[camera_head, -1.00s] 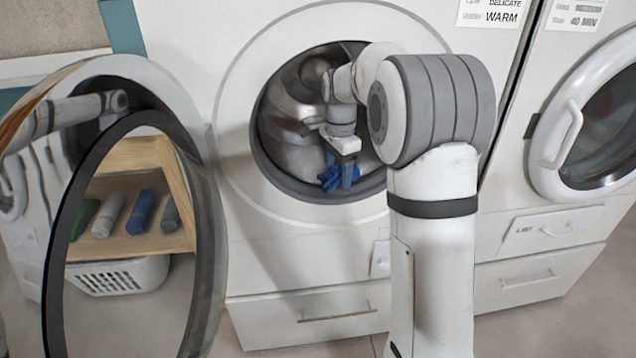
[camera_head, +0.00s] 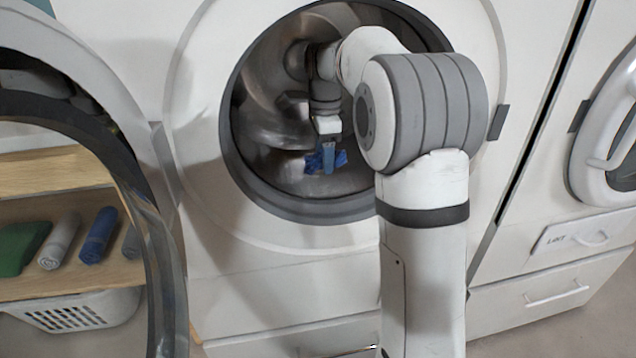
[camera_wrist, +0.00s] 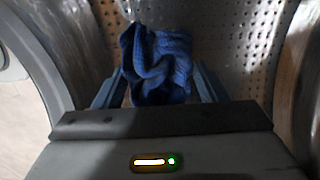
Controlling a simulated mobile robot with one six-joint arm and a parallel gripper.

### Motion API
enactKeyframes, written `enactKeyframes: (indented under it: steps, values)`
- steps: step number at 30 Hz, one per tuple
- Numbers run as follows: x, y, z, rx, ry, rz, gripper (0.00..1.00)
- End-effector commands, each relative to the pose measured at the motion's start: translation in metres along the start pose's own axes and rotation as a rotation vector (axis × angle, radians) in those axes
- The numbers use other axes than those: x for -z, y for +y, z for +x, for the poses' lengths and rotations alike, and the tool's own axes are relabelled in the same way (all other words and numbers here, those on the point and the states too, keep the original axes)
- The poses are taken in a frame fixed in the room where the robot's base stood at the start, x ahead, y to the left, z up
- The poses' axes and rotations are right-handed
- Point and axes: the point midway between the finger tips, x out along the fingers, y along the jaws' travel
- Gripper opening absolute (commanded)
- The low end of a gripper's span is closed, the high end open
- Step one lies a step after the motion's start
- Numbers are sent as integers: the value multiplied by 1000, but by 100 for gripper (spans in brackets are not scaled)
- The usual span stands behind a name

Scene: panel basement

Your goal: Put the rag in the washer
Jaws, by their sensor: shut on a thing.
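The blue rag (camera_head: 323,160) is crumpled in the jaws of my gripper (camera_head: 327,158), inside the open washer (camera_head: 196,120). In the wrist view the rag (camera_wrist: 157,65) is bunched between the two blue fingers of my gripper (camera_wrist: 155,88), with the perforated metal drum behind it. My gripper is shut on the rag. In the head view it points down and holds the rag in the lower part of the drum opening. I cannot tell whether the rag touches the drum.
The washer's round door (camera_head: 150,190) stands open at the left. Behind it are a wooden shelf (camera_head: 60,170) with rolled cloths and a white basket (camera_head: 75,312). A second machine with a shut round door (camera_head: 606,150) is at the right. The opening's grey rim surrounds my arm.

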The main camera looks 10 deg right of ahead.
Motion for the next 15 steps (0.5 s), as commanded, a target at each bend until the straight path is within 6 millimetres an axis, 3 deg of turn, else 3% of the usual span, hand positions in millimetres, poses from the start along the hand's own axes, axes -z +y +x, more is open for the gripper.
enactKeyframes:
  steps: [1,8,15]
  values:
    - [-1,0,15,-2,0,-2,44]
    - [-3,0,38,-1,0,-7,44]
    - [-4,0,76,-1,0,-9,44]
